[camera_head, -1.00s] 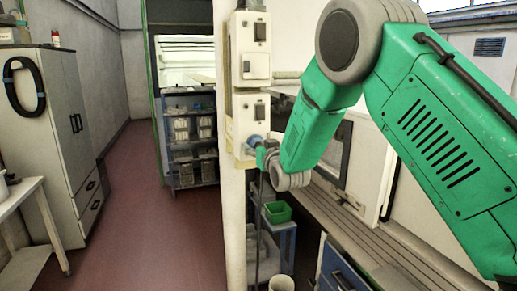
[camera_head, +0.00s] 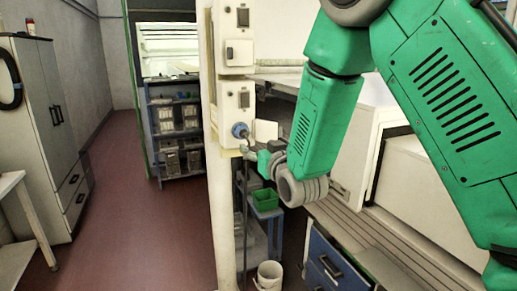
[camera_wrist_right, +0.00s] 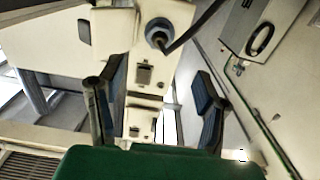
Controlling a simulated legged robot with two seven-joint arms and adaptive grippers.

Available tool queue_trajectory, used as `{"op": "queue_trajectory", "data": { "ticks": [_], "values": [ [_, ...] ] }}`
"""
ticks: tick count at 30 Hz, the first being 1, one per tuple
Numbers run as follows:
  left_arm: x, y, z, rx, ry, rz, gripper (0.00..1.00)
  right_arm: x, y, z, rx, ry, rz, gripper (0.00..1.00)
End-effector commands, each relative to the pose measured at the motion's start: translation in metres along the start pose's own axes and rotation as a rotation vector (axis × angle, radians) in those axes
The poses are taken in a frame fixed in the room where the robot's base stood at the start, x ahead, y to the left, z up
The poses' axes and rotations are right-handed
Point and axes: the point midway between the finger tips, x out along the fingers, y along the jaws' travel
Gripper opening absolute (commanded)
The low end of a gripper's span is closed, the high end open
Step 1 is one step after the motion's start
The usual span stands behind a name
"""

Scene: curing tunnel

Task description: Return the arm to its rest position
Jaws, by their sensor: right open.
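My right arm (camera_head: 330,110), green with grey joints, comes in from the upper right. Its right gripper (camera_head: 250,150) is small and partly hidden behind the wrist, just below and beside a blue round socket (camera_head: 240,130) on a white wall box (camera_head: 235,105). In the right wrist view the gripper (camera_wrist_right: 155,98) has its two dark fingers wide apart, with nothing between them touching either one. A blue-grey round fitting (camera_wrist_right: 158,36) with a dark cable shows beyond the fingers. My left gripper is in neither view.
A white pillar (camera_head: 222,225) carries the boxes. A blue cart with a green bin (camera_head: 265,199) and a white bucket (camera_head: 269,274) stand below the arm. Pale machine housing (camera_head: 435,185) lies close on the right. The red floor aisle (camera_head: 140,220) at left is clear.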

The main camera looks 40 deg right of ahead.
Motion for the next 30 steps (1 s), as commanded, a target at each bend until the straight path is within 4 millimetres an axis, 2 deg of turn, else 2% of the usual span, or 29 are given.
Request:
{"op": "queue_trajectory", "data": {
  "ticks": [16, 19, 20, 23, 26, 27, 30],
  "values": [
    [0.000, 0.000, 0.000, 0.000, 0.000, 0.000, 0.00, -0.001, 0.000, 0.000, 0.000, 0.000, 0.000, 0.59],
    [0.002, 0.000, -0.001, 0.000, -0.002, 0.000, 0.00, -0.003, -0.002, 0.011, -0.003, -0.021, -0.003, 0.59],
    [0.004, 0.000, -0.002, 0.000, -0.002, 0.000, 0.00, -0.004, -0.003, 0.018, -0.006, -0.037, -0.006, 0.59],
    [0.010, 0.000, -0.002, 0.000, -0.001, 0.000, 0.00, -0.013, -0.010, 0.064, -0.020, -0.132, -0.021, 0.59],
    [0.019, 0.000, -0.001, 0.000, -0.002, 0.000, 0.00, -0.034, -0.018, 0.132, -0.042, -0.282, -0.042, 0.59],
    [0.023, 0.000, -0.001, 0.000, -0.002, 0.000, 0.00, -0.046, -0.022, 0.161, -0.052, -0.349, -0.052, 0.59],
    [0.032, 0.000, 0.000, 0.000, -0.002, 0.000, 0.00, -0.081, -0.029, 0.231, -0.079, -0.518, -0.077, 0.59]
  ]
}}
